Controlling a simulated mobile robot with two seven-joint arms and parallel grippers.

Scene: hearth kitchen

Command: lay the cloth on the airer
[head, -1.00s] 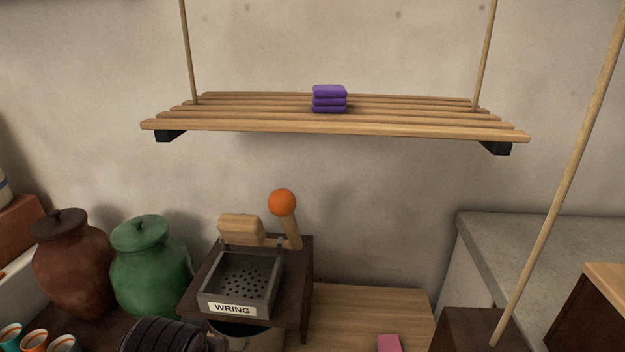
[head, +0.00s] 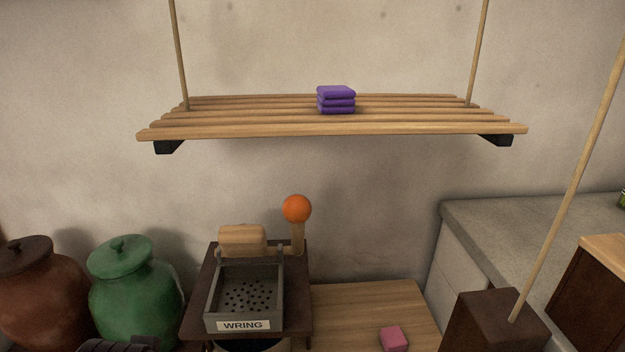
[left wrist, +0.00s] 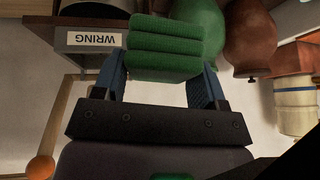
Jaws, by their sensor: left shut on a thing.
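The airer (head: 260,131) is a slatted wooden rack hung on cords near the wall in the head view. A folded purple cloth (head: 336,106) lies on its slats near the middle. In the left wrist view, my left gripper (left wrist: 163,84) is shut on a folded green cloth (left wrist: 165,45), which sits in layers between the blue-lined fingers. The green cloth does not show in the head view, where only a dark part of my left arm shows at the bottom left edge. My right gripper is in neither view.
Below the airer stands a press tray labelled WRING (head: 243,325) with an orange-knobbed lever (head: 297,209). A green jar (head: 135,300) and a brown jar (head: 42,300) stand left of it. A pink block (head: 393,338) lies on the wooden top. The airer's slats are clear either side of the purple cloth.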

